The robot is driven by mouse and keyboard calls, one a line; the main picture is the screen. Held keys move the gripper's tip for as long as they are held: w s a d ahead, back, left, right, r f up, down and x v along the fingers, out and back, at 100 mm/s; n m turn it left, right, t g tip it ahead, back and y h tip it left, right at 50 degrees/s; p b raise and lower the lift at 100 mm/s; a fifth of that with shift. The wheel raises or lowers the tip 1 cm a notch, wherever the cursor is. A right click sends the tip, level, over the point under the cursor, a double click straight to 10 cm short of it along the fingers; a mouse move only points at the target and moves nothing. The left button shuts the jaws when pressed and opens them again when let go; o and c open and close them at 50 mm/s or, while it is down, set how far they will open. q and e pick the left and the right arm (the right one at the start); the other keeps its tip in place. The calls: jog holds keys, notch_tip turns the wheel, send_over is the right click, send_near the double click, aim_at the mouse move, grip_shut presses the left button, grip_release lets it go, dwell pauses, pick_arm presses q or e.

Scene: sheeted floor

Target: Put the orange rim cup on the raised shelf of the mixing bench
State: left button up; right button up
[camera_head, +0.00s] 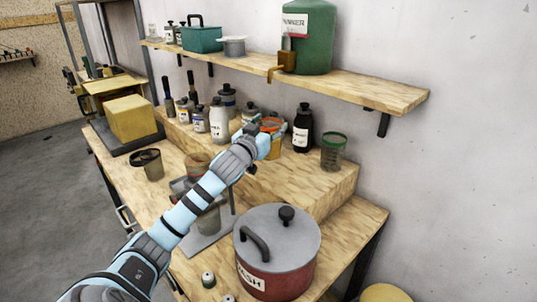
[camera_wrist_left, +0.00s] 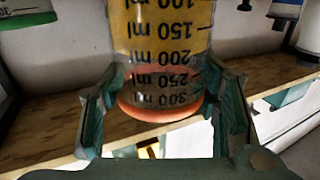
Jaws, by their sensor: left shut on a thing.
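The orange rim cup (camera_head: 273,144) is a clear measuring cup with yellow-orange contents. My left gripper (camera_head: 262,130) is shut on it near the rim. The left wrist view shows the cup (camera_wrist_left: 160,45) between the two fingers of the gripper (camera_wrist_left: 165,95), upside down in that picture, with its orange rim and ml marks plain. My right gripper is not in view.
A dark bottle (camera_head: 303,128) and a green rim cup (camera_head: 333,153) stand right of the held cup. Several bottles, one white (camera_head: 218,122), stand left. A lidded red pot (camera_head: 277,255) is in front, lower down. A wall shelf (camera_head: 370,87) overhangs behind.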

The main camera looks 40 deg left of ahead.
pick_arm(q)
notch_tip(320, 180, down, 5)
jog(key=shift+f+b, duration=0.15)
jog(key=shift+b, duration=0.25)
jog(key=o, duration=1.4)
jog(key=b+v, duration=0.1)
jog(key=v, duration=0.5)
jog(key=shift+s, duration=0.4)
jog(key=shift+s+d, duration=0.25)
jog(key=shift+s, duration=0.1)
